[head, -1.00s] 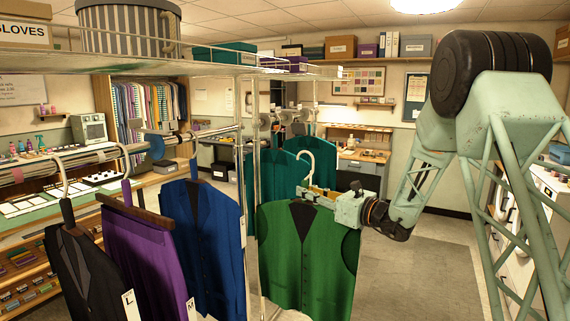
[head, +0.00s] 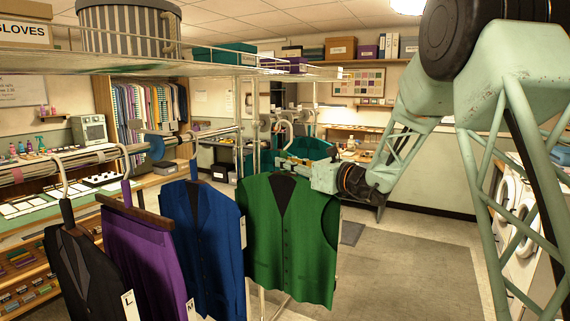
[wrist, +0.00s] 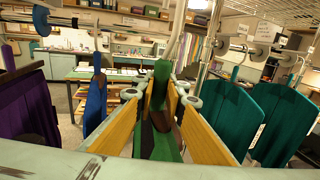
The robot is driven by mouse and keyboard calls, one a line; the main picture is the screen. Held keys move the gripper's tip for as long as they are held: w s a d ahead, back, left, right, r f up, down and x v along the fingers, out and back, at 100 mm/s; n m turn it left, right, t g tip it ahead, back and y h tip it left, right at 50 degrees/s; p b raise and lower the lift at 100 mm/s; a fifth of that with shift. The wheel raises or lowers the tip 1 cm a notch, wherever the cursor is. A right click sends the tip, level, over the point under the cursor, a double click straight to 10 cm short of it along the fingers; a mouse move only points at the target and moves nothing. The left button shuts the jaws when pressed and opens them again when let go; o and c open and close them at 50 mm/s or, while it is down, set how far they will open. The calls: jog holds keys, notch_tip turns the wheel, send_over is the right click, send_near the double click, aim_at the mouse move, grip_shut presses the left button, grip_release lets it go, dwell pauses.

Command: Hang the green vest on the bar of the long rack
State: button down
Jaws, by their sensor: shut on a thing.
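The green vest (head: 300,240) hangs upright from a hanger with a pale hook (head: 286,132). My gripper (head: 297,162) is shut on this hanger near its top, just above the vest's shoulders. In the wrist view the yellow fingers (wrist: 165,115) close around the hanger, with green cloth below. The long rack's bar (head: 90,157) runs along the left and carries a black vest (head: 80,270), a purple garment (head: 140,250) and a blue vest (head: 203,240). The green vest is in the air right of the blue one. The hook appears apart from the bar.
A wire shelf (head: 215,70) with a striped box (head: 130,30) spans above the bar. A metal upright (head: 241,115) stands close left of the hook. Teal vests (wrist: 225,115) hang on another bar (wrist: 265,52) at right in the wrist view. The floor (head: 400,270) at right is clear.

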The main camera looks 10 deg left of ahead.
jog(key=shift+w+a, duration=0.1)
jog(key=shift+a, duration=0.2)
jog(key=shift+w+a+p, duration=0.85)
jog(key=shift+w+a, duration=0.05)
jog(key=shift+a, duration=1.7)
jog(key=shift+w+a+p, duration=0.85)
jog(key=shift+w+a, duration=0.1)
jog(key=shift+a, duration=1.7)
jog(key=shift+w+a+p, duration=0.85)
jog(key=shift+w+a, duration=0.05)
jog(key=shift+a, duration=1.7)
jog(key=w+a+f+p, duration=0.3)
jog(key=w+a, duration=0.1)
jog(key=a, duration=0.8)
jog(key=shift+w+f, duration=0.1)
jog(key=shift+f, duration=0.1)
jog(key=c, duration=2.6)
grip_release()
